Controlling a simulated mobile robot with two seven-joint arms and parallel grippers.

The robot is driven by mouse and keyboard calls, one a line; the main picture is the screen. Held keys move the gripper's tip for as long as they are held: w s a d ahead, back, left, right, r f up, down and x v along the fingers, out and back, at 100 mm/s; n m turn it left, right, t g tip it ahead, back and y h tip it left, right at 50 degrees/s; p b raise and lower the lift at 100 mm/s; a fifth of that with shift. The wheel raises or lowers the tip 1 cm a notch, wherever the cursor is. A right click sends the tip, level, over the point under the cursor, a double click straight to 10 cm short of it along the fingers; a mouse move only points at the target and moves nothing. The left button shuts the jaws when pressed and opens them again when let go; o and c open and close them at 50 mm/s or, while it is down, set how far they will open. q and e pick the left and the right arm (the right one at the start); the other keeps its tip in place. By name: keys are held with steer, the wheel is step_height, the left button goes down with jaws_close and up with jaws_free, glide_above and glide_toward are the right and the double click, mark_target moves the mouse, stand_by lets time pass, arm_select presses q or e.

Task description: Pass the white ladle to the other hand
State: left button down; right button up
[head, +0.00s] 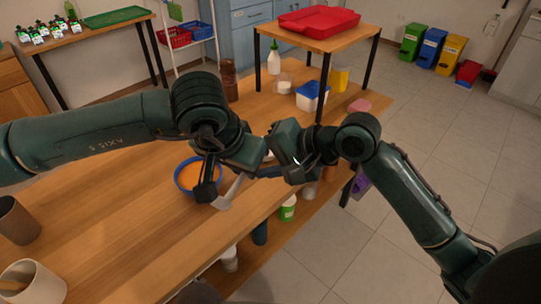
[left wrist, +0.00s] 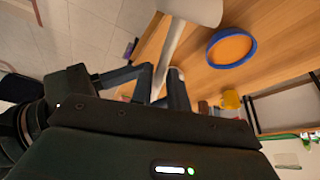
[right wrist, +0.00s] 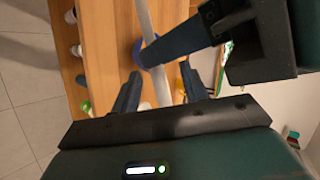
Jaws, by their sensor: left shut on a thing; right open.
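The white ladle (head: 228,192) is held in the air over the table's front edge, and it also shows in the left wrist view (left wrist: 173,48). My left gripper (left wrist: 160,88) is shut on its handle, with the ladle's head at the top of that view. My right gripper (right wrist: 157,92) is open, its fingers on either side of the handle (right wrist: 146,18). A left finger crosses close by in the right wrist view. In the head view the two grippers are close together and hide much of the handle.
A blue-rimmed bowl with orange contents (head: 178,181) stands on the wooden table (head: 120,205) just behind the ladle. A brown cup (head: 17,222) and a cream pot (head: 40,284) stand at the left. A raised stand holds a red tray (head: 318,22). Bottles sit on a lower shelf.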

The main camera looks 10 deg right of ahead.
jaws_close()
arm_select(q)
steer(key=c, duration=1.3)
jaws_free()
steer(key=shift+r, duration=0.1)
